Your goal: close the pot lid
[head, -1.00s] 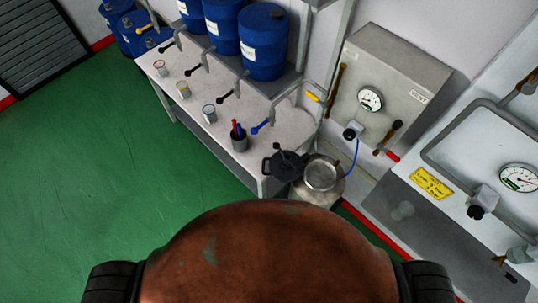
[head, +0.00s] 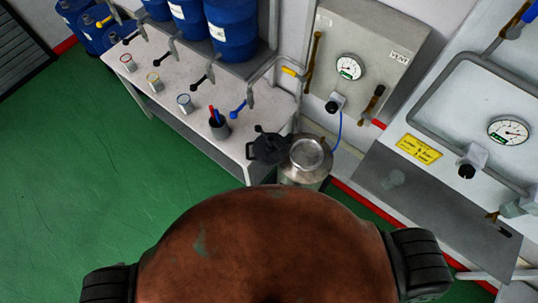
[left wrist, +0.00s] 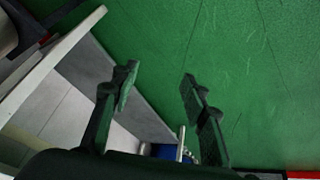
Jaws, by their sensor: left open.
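The pot (head: 303,170) is a metal vessel standing beside the right end of the white table in the head view. Its round mouth (head: 307,153) faces up and is uncovered. The dark pot lid (head: 268,147) is swung out to the left of the mouth, next to the table corner. My left gripper (left wrist: 158,85) shows only in the left wrist view. Its two dark fingers are apart with nothing between them, above green floor. Neither the pot nor the lid can be made out in that view. My right gripper is not in view.
The white table (head: 165,88) carries several small cups, a dark holder (head: 219,128) with red and blue items, and taps below blue drums (head: 232,30). A grey gauge cabinet (head: 362,60) stands behind the pot, with a blue hose between. Green floor (head: 80,190) is clear at left.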

